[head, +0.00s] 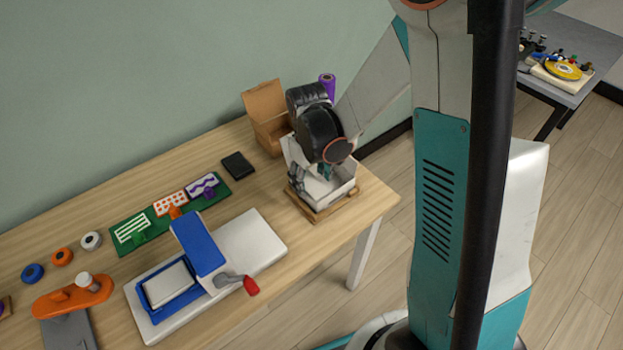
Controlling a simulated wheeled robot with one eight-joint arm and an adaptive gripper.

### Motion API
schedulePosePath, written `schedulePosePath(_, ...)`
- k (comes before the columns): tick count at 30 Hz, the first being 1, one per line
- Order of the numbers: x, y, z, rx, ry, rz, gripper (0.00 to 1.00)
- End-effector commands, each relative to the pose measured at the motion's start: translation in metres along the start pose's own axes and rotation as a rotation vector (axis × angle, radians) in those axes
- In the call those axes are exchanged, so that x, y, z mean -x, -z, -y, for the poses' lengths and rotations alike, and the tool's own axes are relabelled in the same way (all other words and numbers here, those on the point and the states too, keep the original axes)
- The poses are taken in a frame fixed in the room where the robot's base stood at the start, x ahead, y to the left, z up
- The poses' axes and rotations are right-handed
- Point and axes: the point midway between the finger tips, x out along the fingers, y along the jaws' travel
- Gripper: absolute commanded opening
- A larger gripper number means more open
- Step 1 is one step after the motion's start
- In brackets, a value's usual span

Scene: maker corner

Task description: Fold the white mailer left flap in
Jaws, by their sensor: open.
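The white mailer (342,192) stands open at the right end of the wooden table, on a small wooden board (313,213). A white panel stands up at its left and back side, partly hidden by my arm; I cannot tell for sure which flap it is. My gripper (312,176) is open and points down at the mailer, over its left part and opening. The black wrist above it hides much of the mailer's back and inside. I cannot tell whether the fingers touch a flap.
A brown cardboard box (268,118) with its lid up and a purple roll (327,84) stand behind. A black flat case (238,165), a green board (135,232) with stamps, and a blue-and-white press (200,245) with a red-knobbed lever lie left. Bare table surrounds the wooden board.

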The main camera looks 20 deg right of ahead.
Motion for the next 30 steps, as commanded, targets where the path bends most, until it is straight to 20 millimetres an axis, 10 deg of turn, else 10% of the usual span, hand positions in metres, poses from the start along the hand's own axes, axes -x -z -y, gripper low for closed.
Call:
schedulePosePath(5, 0.0003, 0.0, -0.0001, 0.0, 0.0, 0.0, 0.62)
schedulePosePath(12, 0.0004, 0.0001, -0.0001, 0.0, 0.0, 0.0, 0.17)
schedulePosePath(28, -0.0013, 0.0003, -0.002, 0.0, 0.06, 0.0, 0.16)
schedulePosePath(30, -0.0013, 0.0003, -0.0019, 0.0, 0.06, 0.0, 0.54)
